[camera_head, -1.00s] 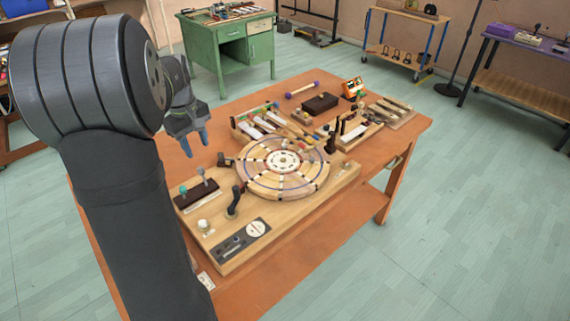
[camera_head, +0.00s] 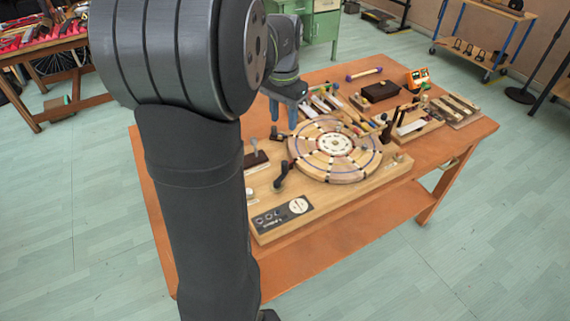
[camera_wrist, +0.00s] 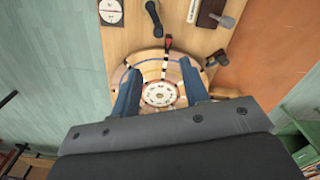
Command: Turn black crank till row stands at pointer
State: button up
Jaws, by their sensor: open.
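The black crank (camera_head: 282,177) stands on the wooden board, at the near left of the round segmented wheel (camera_head: 336,148). In the wrist view the crank (camera_wrist: 153,18) is at the top, beyond the wheel's edge. A small red and dark piece, apparently the pointer (camera_wrist: 168,43), sits at the wheel's rim beside the crank. The wheel (camera_wrist: 160,95) carries dark marks on its segments; I cannot make out which row stands at the pointer. My gripper (camera_wrist: 161,88) is open and empty, its blue fingers above the wheel in that view, apart from the crank.
A dark bar with a grey knob (camera_wrist: 225,21) and a black knob (camera_wrist: 215,59) lie close to the crank. A plate with a white dial (camera_head: 299,206) is at the board's near corner. Mallets, a brown block (camera_head: 381,91) and an orange box (camera_head: 418,77) fill the table's back.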

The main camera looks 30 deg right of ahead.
aim_at(285, 162)
jog(key=shift+m, duration=0.3)
notch_tip(285, 162, down, 17)
jog(key=shift+s+f, duration=0.15)
jog(key=shift+f, duration=0.05)
grip_shut()
